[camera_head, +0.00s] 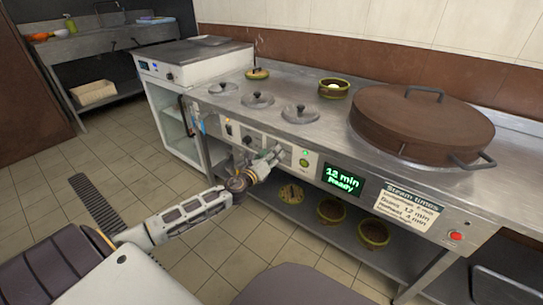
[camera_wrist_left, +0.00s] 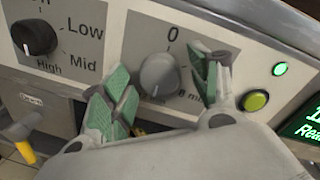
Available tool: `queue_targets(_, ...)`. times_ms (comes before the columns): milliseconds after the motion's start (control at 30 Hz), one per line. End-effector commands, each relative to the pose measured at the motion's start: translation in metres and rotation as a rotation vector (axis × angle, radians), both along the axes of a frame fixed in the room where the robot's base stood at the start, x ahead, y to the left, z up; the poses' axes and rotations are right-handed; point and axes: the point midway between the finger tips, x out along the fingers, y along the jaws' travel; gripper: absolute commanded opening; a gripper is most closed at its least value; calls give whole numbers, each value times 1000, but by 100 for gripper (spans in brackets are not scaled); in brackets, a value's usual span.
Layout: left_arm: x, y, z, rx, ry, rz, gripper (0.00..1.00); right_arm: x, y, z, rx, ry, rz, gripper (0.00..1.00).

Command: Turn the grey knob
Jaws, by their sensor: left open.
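The grey knob (camera_wrist_left: 159,74) is on the grey control panel, under a "0" mark with a partly hidden "min" scale at its lower right. My left gripper (camera_wrist_left: 163,88) is open, with one green-padded finger on each side of the knob. The left finger sits lower and a gap to the knob shows; I cannot tell if the right finger touches it. In the head view my left gripper (camera_head: 272,157) reaches the counter's front panel and hides the knob. My right gripper is not in view.
A black knob (camera_wrist_left: 34,37) marked Low, Mid and High is to the left. A lit green light (camera_wrist_left: 280,69) and a green button (camera_wrist_left: 255,101) are to the right. A display (camera_head: 342,180) reads "12 min Ready". A brown-lidded pot (camera_head: 400,118) stands on the counter.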

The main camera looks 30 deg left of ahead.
Motion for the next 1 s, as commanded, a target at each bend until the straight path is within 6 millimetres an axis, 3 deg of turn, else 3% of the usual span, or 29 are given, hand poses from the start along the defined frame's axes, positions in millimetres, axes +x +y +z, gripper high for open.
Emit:
queue_targets(67, 0, 0, 0, 0, 0, 0, 61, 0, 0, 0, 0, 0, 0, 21)
queue_targets(433, 0, 0, 0, 0, 0, 0, 15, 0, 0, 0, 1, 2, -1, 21)
queue_targets(1000, 0, 0, 1, -139, 11, 2, 15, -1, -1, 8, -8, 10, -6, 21)
